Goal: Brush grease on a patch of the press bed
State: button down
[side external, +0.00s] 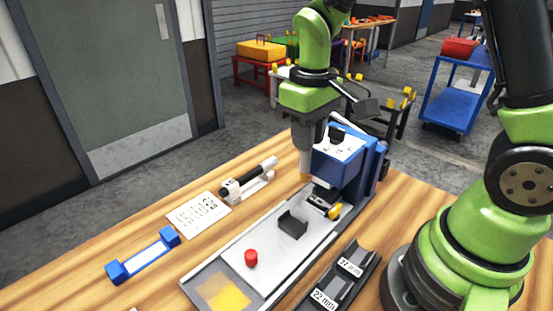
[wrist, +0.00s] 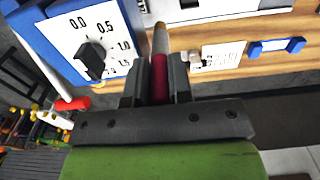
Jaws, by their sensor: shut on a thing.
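My gripper (wrist: 158,82) is shut on a brush (wrist: 158,70) with a red handle. The brush's pale tan end points away from the jaws in the wrist view. In the side view my gripper (side external: 304,150) hangs low beside the blue press (side external: 340,160), with a tan tip below it; whether it touches anything is unclear. The long pale press bed (side external: 240,245) runs from the press toward the front left. A yellow patch (side external: 226,293) lies in a grey frame at its near end.
The press's dial (wrist: 90,45) is close left of the jaws. A black-and-white tool on a stand (side external: 248,182), a printed card (side external: 199,214) and a blue-ended bar (side external: 143,256) lie left of the bed. A dark labelled rack (side external: 338,280) lies right of it.

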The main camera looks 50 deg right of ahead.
jog(key=a+f, duration=0.2)
jog(key=a, duration=1.8)
jog(key=shift+a+f, duration=2.05)
jog(key=shift+f, duration=1.6)
jog(key=d+r, duration=0.4)
jog(key=r, duration=0.4)
